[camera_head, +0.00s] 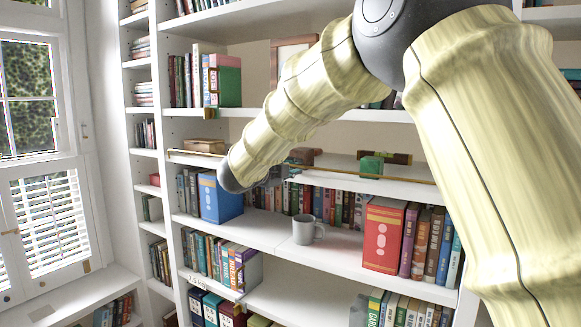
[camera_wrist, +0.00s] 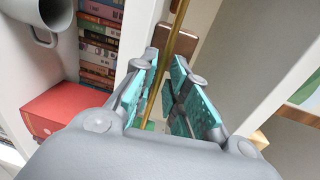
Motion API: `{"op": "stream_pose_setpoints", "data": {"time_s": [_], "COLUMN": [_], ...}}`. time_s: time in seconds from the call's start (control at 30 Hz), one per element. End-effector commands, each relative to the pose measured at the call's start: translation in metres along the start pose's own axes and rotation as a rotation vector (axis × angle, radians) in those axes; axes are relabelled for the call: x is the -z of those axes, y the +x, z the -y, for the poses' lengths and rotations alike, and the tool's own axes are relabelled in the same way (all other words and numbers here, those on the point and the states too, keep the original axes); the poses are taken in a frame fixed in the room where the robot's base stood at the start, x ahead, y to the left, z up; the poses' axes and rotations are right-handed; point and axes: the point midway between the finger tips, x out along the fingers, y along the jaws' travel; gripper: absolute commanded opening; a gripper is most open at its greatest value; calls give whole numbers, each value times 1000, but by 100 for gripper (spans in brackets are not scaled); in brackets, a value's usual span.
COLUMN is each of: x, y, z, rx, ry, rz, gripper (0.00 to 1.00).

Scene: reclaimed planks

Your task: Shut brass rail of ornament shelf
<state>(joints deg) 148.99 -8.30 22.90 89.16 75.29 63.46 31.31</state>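The brass rail (camera_head: 395,178) runs as a thin bar along the front of the ornament shelf (camera_head: 408,188) in the head view. Its left stretch also shows beyond my wrist, and the middle is hidden by my arm. My gripper (camera_wrist: 166,62) is seen from behind in the wrist view. Its two teal-padded fingers lie on either side of the brass rail (camera_wrist: 176,36), with a narrow gap around it. The fingers look parted, and I see no clear contact with the rail. In the head view my gripper is mostly hidden behind my wrist.
A green block (camera_head: 371,166) and a brown wooden piece (camera_head: 398,157) stand on the ornament shelf. Below are a grey mug (camera_head: 304,229), a blue box (camera_head: 219,198) and a red box (camera_head: 383,234). Rows of books fill nearby shelves. A window (camera_head: 45,190) is at left.

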Motion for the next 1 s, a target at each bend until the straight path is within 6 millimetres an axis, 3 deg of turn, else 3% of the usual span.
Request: {"op": "stream_pose_setpoints", "data": {"time_s": [1.0], "x": [0], "y": [-3], "z": [-8], "rx": [83], "ry": [0], "rz": [0], "gripper": [0]}}
